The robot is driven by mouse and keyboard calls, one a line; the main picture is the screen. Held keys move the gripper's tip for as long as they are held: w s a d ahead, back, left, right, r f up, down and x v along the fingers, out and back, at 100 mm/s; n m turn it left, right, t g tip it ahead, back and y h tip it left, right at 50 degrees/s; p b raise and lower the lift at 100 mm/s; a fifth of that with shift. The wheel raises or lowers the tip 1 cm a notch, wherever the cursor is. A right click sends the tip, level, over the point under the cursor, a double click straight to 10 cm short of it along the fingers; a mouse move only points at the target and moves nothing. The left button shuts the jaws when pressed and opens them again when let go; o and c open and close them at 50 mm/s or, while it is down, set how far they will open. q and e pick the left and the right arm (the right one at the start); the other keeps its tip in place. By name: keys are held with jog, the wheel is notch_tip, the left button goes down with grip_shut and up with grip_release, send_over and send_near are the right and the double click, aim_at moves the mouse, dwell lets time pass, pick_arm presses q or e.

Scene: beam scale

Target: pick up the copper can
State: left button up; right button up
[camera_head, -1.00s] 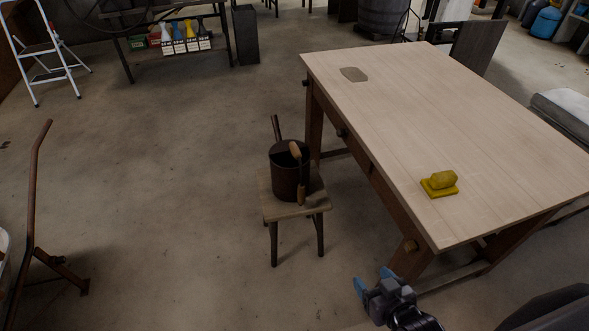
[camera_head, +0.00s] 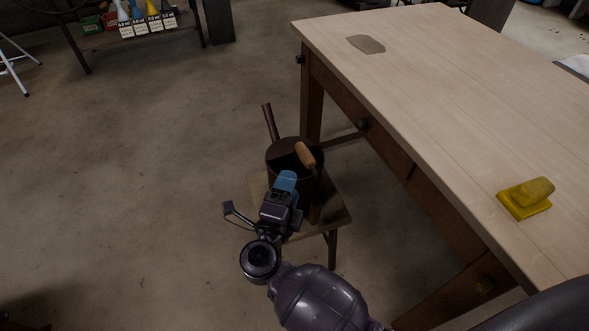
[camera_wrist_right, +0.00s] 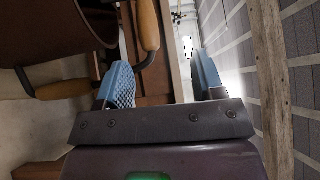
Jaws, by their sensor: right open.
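The copper can (camera_head: 282,152) is a dark brown, open-topped vessel with a spout and a wooden-gripped handle (camera_head: 305,155). It stands upright on a small wooden stool (camera_head: 335,208). My right gripper (camera_head: 286,180) is in front of the can in the head view and hides part of it. In the right wrist view my right gripper (camera_wrist_right: 162,75) is open, its blue fingers apart. The can (camera_wrist_right: 65,30) is at the upper left there, and a wooden grip (camera_wrist_right: 148,25) is close beside the left finger; I cannot tell whether they touch. My left gripper is not in view.
A wooden table (camera_head: 440,90) stands close to the right of the stool, with a yellow brush-like object (camera_head: 525,198) and a flat brownish patch (camera_head: 366,44) on its top. A shelf with bottles (camera_head: 140,20) is at the back left. The floor left of the stool is clear.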

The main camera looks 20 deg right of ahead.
aim_at(299, 156)
jog(key=shift+m+g, duration=0.5)
jog(key=shift+g, duration=0.2)
jog(key=x, duration=0.3)
jog(key=b+x, duration=0.1)
jog(key=x, duration=0.3)
jog(key=f+b+x, duration=0.1)
jog(key=x, duration=0.3)
jog(key=shift+w+a, duration=0.25)
jog(key=shift+w, duration=0.2)
grip_shut()
jog(key=shift+r, duration=0.15)
